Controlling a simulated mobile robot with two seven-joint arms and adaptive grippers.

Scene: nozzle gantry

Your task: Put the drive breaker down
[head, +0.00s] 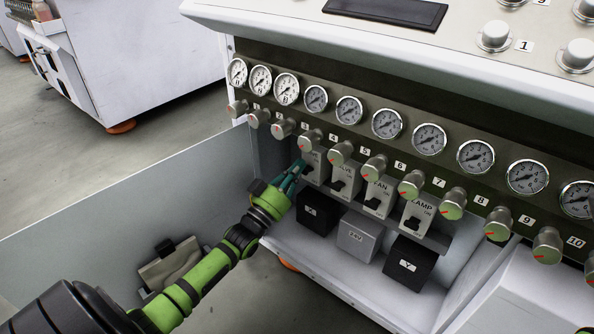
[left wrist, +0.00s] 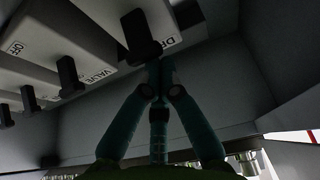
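The drive breaker (head: 313,171) is the leftmost of a row of light grey breaker boxes on the cabinet front, partly hidden by my gripper in the head view. In the left wrist view, the drive breaker (left wrist: 183,38) shows the start of its label and a black lever (left wrist: 141,37). My left gripper (head: 300,165) is at this box, its fingers drawn together. In the left wrist view, the gripper (left wrist: 160,65) has its tips just below the lever. I cannot tell whether they touch it. The right gripper is not in view.
The valve (head: 343,180), fan (head: 378,193) and lamp (head: 417,212) breakers stand to the right. Knobs (head: 310,139) and gauges run above. A black box (head: 318,215), a grey box (head: 360,237) and another black box (head: 409,264) sit below. A white panel (head: 130,205) stands at left.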

